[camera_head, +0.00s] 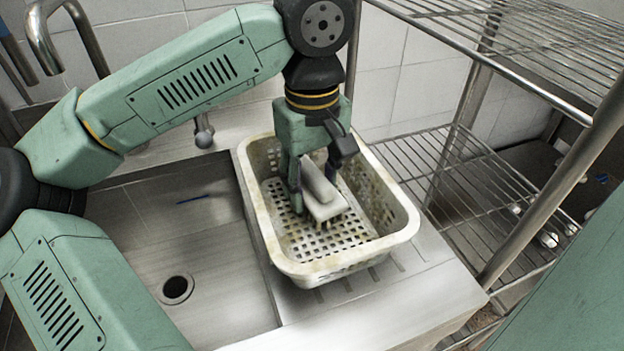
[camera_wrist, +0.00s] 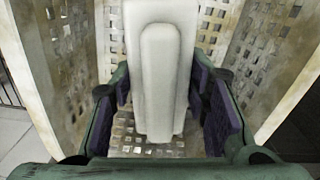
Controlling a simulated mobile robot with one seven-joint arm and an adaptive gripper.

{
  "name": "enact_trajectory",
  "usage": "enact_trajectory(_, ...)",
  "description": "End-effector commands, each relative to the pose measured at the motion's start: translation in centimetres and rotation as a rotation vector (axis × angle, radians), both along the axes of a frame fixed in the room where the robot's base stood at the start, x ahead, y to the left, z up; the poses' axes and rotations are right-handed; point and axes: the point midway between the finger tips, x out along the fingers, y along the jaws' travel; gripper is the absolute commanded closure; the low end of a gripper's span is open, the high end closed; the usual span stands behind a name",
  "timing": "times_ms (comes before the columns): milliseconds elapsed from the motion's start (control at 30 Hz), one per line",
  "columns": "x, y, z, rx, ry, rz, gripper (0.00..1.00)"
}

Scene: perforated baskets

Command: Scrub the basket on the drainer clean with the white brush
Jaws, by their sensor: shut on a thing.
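The white perforated basket (camera_head: 258,215) stands upright on the drainer (camera_head: 370,312), with brownish dirt on its walls and rim. My gripper (camera_head: 312,190) reaches down inside the basket and is shut on the white brush (camera_head: 326,207). In the wrist view the brush (camera_wrist: 161,70) sits between the two purple-padded fingers of my gripper (camera_wrist: 160,105). The brush is low over the holed basket floor; its bristles face down, and I cannot tell whether they touch. In the wrist view the basket walls (camera_wrist: 75,60) show brown stains around the brush.
A steel sink (camera_head: 215,260) with a round drain hole (camera_head: 176,289) lies left of the basket. A blue pen-like thing (camera_head: 193,199) lies in the sink. A wire shelf rack (camera_head: 455,190) stands close on the right. A tap (camera_head: 45,40) is at the back left.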

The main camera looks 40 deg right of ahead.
Motion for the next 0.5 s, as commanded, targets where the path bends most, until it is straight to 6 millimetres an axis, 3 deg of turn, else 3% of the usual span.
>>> enact_trajectory(500,0.00,0.00,-0.95,0.000,0.000,0.000,0.86)
